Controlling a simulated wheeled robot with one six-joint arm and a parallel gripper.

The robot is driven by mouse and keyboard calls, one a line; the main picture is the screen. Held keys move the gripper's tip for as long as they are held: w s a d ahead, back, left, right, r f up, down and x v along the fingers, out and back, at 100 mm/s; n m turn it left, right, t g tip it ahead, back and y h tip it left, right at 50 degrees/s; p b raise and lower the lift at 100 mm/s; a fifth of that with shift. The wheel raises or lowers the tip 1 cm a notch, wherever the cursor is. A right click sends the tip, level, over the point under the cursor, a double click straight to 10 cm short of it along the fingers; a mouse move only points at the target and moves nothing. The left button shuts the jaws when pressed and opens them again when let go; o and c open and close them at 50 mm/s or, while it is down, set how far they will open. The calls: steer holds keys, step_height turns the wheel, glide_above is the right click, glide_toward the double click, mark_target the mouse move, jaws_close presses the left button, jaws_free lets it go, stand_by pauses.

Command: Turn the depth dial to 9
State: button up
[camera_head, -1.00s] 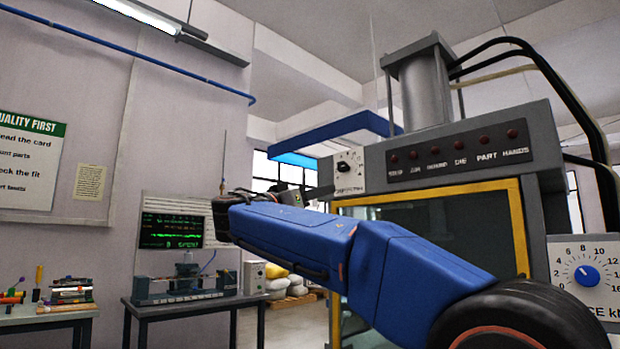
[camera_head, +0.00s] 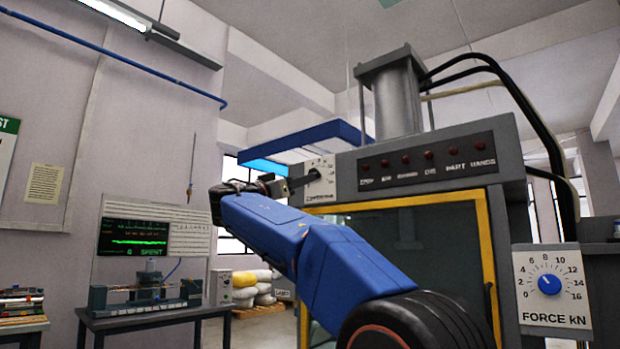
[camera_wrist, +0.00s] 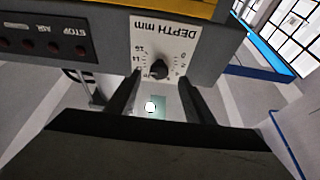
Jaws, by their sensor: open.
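The depth dial (camera_wrist: 158,69) is a small black knob on a white panel (camera_wrist: 150,35) marked DEPTH mm, which appears upside down in the wrist view. The pointer is too small to read surely. In the head view the dial (camera_head: 314,175) sits on the upper left of the machine's front. My gripper (camera_wrist: 156,88) is open. Its two dark fingers stand apart, one on each side of the dial in the picture, with the tips close to it; I cannot tell whether they touch it. In the head view my gripper (camera_head: 290,186) reaches the panel from the left.
A row of red buttons (camera_head: 428,156) lies right of the depth panel. A FORCE kN dial (camera_head: 549,284) is at lower right. The yellow-framed press door (camera_head: 405,255) is below. A bench with a screen (camera_head: 140,237) stands at left.

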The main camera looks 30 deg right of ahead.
steer(key=x, duration=0.6)
steer(key=c, duration=1)
